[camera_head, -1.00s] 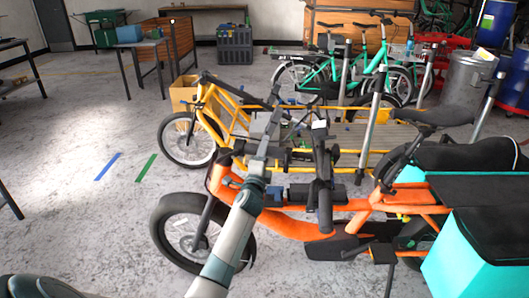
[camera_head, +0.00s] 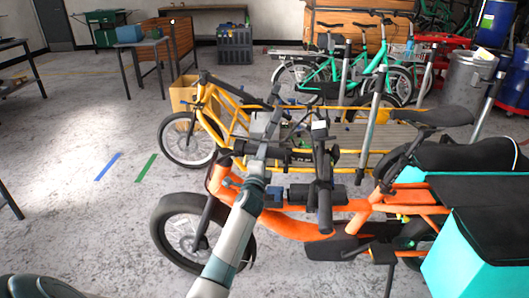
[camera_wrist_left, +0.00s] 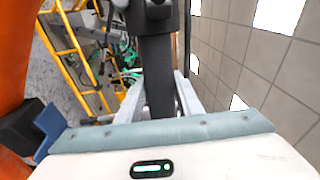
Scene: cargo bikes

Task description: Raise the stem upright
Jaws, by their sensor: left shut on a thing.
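The orange cargo bike (camera_head: 290,225) stands side-on in front of me, its front wheel at the left. Its black handlebar (camera_head: 324,205) and the dark stem (camera_head: 275,153) show above the frame. In the head view the stem looks tilted far over, though its lower end is hard to make out. My left gripper (camera_head: 262,150) reaches up from below to this stem. In the left wrist view the dark stem (camera_wrist_left: 157,65) runs between the two pale fingers, which are closed on it. My right gripper is not in view.
A yellow cargo bike (camera_head: 215,112) with a grey deck stands close behind, and green bikes (camera_head: 345,75) stand farther back. Upright metal posts (camera_head: 373,120) rise between the bikes. A turquoise box (camera_head: 470,250) is at the lower right.

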